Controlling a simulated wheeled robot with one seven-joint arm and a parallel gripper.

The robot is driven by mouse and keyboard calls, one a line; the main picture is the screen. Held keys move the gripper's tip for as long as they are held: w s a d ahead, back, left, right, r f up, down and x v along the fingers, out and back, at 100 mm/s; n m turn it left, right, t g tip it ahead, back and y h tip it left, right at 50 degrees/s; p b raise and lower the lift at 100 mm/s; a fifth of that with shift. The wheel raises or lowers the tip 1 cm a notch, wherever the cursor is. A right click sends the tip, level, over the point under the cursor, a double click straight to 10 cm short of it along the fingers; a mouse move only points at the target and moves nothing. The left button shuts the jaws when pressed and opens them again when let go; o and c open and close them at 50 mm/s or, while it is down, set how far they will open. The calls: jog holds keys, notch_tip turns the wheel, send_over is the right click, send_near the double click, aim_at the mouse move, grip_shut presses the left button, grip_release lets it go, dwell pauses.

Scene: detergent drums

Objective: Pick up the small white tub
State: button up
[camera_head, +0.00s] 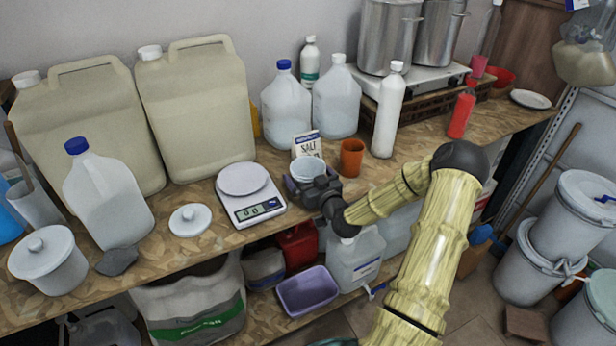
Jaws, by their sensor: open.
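A small white tub (307,167), round and without a lid, stands on the wooden counter right of the kitchen scale, in front of the salt packet. My gripper (309,184) is at the tub, open, with a dark finger showing on its left side. The tub appears to be between the fingers, and its lower part is hidden by the gripper. I cannot tell whether the fingers touch it. A larger white lidded tub (47,260) stands at the far left.
A scale (250,192) stands close left of my gripper; a loose white lid (190,220) lies further left. A salt packet (307,145) and an orange cup (352,158) stand close behind and right. Large jugs (197,108) line the wall. A purple basin (307,291) is below.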

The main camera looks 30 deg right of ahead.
dwell(0.4)
jog(key=c, duration=0.8)
jog(key=shift+r, duration=0.1)
